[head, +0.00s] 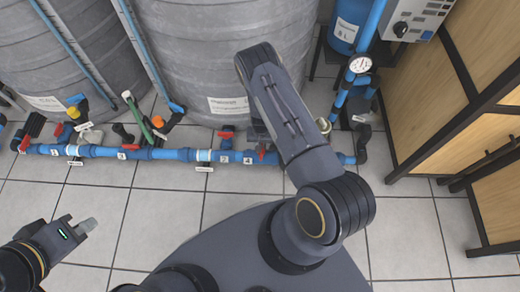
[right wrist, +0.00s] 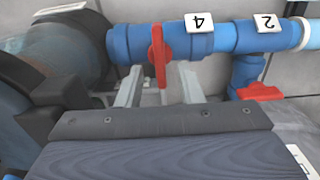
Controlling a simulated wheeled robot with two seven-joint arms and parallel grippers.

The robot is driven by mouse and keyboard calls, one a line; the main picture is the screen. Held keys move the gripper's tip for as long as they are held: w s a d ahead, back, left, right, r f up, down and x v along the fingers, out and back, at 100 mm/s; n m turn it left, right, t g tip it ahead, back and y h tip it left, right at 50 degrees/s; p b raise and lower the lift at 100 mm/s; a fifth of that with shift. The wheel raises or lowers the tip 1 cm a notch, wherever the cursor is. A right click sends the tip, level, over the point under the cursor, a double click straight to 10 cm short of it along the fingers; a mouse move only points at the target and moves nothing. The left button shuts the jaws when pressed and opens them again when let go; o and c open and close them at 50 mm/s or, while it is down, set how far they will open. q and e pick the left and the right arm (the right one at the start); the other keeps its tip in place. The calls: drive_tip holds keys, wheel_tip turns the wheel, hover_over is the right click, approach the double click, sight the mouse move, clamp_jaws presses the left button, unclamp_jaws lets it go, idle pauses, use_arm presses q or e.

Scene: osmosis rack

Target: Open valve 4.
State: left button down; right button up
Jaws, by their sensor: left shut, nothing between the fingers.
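Valve 4 sits on the blue pipe, with its label (head: 248,161) and part of its red handle (head: 262,153) beside my right arm in the head view. In the right wrist view its red handle (right wrist: 157,58) lies across the pipe, left of the upside-down label 4 (right wrist: 199,21). My right gripper (right wrist: 160,86) is open. Its two pale fingers are on either side of the handle's lower end, with a gap on each side. In the head view the right fingers are hidden. My left gripper (head: 88,225) is shut and empty above the floor at lower left.
Valve 2's red handle (right wrist: 260,92) is close by on a branch. The blue pipe (head: 170,154) runs along the floor before large grey tanks (head: 220,60). The tiled floor (head: 150,205) in front is clear.

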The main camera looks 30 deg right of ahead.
drive_tip(key=shift+f+b, duration=0.4)
drive_tip(key=shift+f, duration=1.25)
drive_tip(key=shift+c, duration=0.3)
clamp_jaws()
